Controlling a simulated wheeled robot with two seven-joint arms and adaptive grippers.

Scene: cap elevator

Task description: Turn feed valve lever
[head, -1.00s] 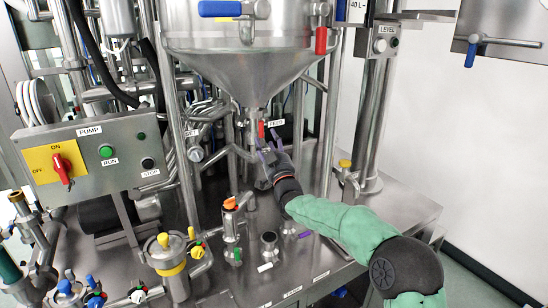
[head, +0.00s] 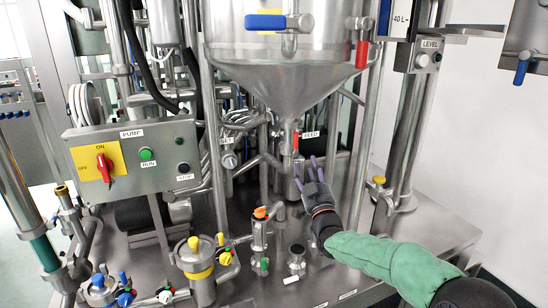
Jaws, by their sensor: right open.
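The feed valve lever (head: 295,141) is a small red handle standing upright below the steel hopper cone (head: 290,85), beside the white FEED label (head: 310,134). My right gripper (head: 308,172) has purple-tipped fingers spread open, pointing up. It is empty and sits just below and to the right of the lever, with a visible gap in the picture. How far apart they are in depth I cannot tell. My left gripper is out of view.
The pump box (head: 130,160) with its red switch stands at left. A steel post (head: 412,120) rises at right.

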